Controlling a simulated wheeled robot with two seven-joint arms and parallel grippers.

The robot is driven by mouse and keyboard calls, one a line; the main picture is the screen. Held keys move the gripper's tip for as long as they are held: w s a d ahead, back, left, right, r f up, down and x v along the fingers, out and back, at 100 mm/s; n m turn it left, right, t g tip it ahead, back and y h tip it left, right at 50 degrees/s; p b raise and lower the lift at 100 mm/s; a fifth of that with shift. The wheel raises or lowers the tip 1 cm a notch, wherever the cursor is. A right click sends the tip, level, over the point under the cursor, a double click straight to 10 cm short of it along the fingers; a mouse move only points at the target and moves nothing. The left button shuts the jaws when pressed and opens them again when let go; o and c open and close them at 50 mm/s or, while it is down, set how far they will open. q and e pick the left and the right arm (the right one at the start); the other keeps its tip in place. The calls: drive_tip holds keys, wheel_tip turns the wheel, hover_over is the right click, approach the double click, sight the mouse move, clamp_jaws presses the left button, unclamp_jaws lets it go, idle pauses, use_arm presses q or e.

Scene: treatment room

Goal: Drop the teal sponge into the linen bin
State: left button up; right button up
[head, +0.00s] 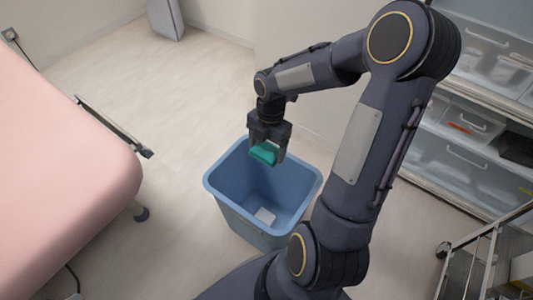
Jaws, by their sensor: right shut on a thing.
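The teal sponge (264,154) is held in my right gripper (267,150), which is shut on it and points down. In the head view, the gripper and sponge are above the opening of the blue linen bin (228,194), near its far rim. The bin stands upright on the floor and a small white item (265,216) lies on its bottom. Part of the bin's near right side is hidden by my right arm. My left gripper is not in view.
A pink padded treatment bed (65,150) with a metal side rail (112,126) stands at the left. Shelves with clear drawers (460,135) are at the right, and a metal cart (490,260) is at the lower right. Open floor lies behind and left of the bin.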

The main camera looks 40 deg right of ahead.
wheel_tip(320, 180, down, 6)
drive_tip(key=b, duration=0.5)
drive_tip(key=shift+b, duration=0.3)
drive_tip(key=shift+r, duration=0.1)
drive_tip(key=o, duration=1)
drive_tip(key=r+p, duration=0.1)
drive_tip(key=r, duration=0.1)
drive_tip(key=r+p, duration=0.1)
drive_tip(key=r, duration=0.2)
drive_tip(key=r+p, duration=0.2)
drive_tip(key=shift+w+d+r, duration=0.1)
drive_tip(key=shift+d+r, duration=0.3)
